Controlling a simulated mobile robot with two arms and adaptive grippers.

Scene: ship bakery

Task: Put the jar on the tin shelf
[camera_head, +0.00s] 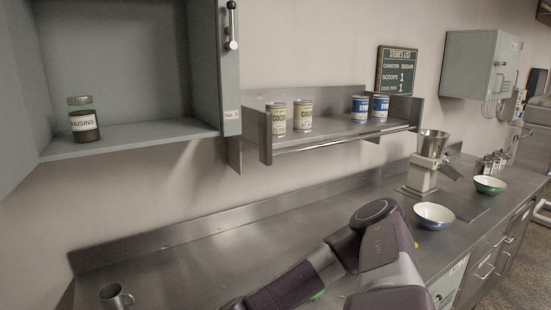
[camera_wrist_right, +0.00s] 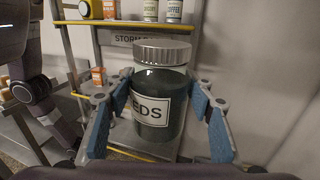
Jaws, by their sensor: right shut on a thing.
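A dark green glass jar (camera_wrist_right: 160,85) with a ribbed metal lid and a white label ending in "EDS" stands upright in the right wrist view. My right gripper (camera_wrist_right: 154,112) has its blue-padded fingers on either side of the jar and is shut on it. The steel tin shelf (camera_head: 335,130) is on the wall in the head view. It carries two pale cocoa tins (camera_head: 289,117) at its left and two blue tins (camera_head: 370,109) at its right, with bare room between them. My left gripper is not in view, and neither gripper shows in the head view.
An open cabinet (camera_head: 130,132) at left holds a raisins jar (camera_head: 83,119). Below, the steel counter (camera_head: 215,255) holds a metal mug (camera_head: 115,297), a hopper device (camera_head: 424,172) and two bowls (camera_head: 434,215). A yellow-framed rack (camera_wrist_right: 105,55) stands behind the held jar.

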